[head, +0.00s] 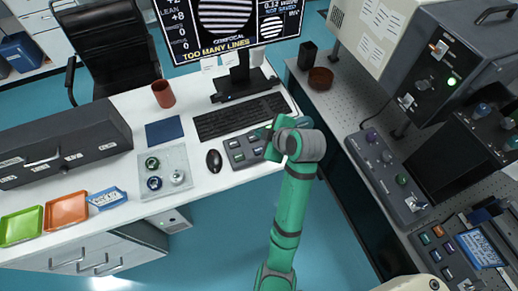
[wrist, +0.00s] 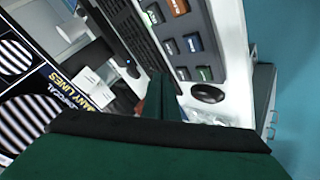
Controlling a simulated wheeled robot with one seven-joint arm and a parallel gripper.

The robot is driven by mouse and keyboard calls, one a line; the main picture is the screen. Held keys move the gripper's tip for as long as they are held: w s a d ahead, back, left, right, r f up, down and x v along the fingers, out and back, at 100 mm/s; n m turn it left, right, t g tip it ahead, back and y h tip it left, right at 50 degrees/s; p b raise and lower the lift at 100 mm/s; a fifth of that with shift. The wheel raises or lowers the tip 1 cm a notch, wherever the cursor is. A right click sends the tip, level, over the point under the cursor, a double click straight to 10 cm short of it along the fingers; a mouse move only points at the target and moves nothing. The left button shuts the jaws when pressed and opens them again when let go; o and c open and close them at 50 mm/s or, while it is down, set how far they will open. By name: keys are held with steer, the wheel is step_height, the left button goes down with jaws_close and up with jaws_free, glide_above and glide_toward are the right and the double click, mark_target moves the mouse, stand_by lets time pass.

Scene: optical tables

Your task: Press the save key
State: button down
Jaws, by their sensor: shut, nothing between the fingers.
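A grey key panel (head: 243,150) with several small keys lies on the white desk, right of the mouse. Its right part is hidden behind my gripper (head: 274,143) in the head view. In the wrist view the panel (wrist: 186,45) shows orange, blue, green and dark keys beyond the fingers. I cannot read the key labels, so I cannot tell which is the save key. My gripper (wrist: 160,98) is shut and empty, over the right side of the panel. Whether it touches a key cannot be told.
A keyboard (head: 240,116) and mouse (head: 214,161) lie beside the panel. A monitor (head: 225,22) stands behind them. Another panel with coloured keys (head: 447,247) is on the right-hand table. A parts tray (head: 151,206) is at left.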

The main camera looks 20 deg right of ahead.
mark_target(261, 148)
steer(key=shift+f, duration=3.6)
steer(key=shift+f, duration=0.25)
steer(key=shift+f, duration=0.15)
steer(key=shift+f, duration=0.45)
steer(key=shift+r, duration=0.85)
steer(key=shift+r, duration=2.5)
